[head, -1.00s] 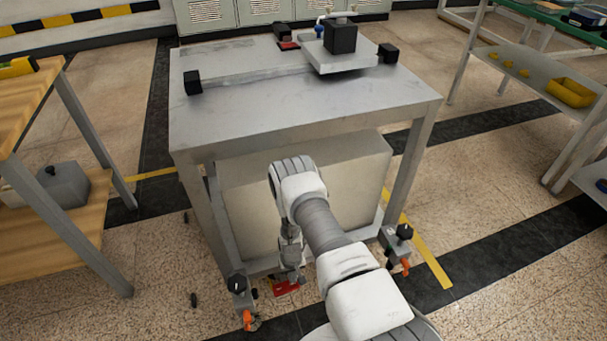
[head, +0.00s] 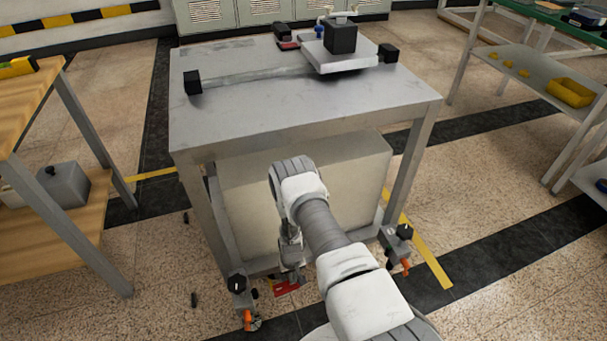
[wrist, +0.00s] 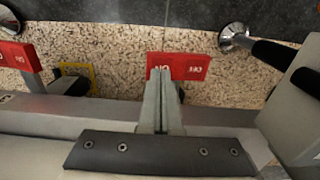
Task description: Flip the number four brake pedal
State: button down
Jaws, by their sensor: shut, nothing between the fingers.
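My gripper (head: 292,277) reaches down beside the lower front edge of the grey metal table. In the wrist view its fingers (wrist: 163,88) are together and empty. Their tips overlap the left half of a red pedal (wrist: 190,66) with white lettering on both ends; I cannot tell whether they touch it. The same red pedal shows in the head view (head: 287,287), partly behind the gripper. A second red pedal (wrist: 17,55) is cut off at the left of the wrist view. No number four is legible, so I cannot tell which pedal carries it.
The grey table (head: 300,110) stands above, with a gantry block (head: 340,38) on top. Feet with orange levers stand at the front left (head: 249,320) and right (head: 405,267). A wooden shelf (head: 60,235) is left. A yellow frame (wrist: 92,76) lies between the red pedals.

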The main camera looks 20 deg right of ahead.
jog(key=shift+f, duration=1)
dwell(0.3)
jog(key=shift+r+p, duration=2.35)
jog(key=shift+r, duration=1.25)
jog(key=shift+f, duration=0.1)
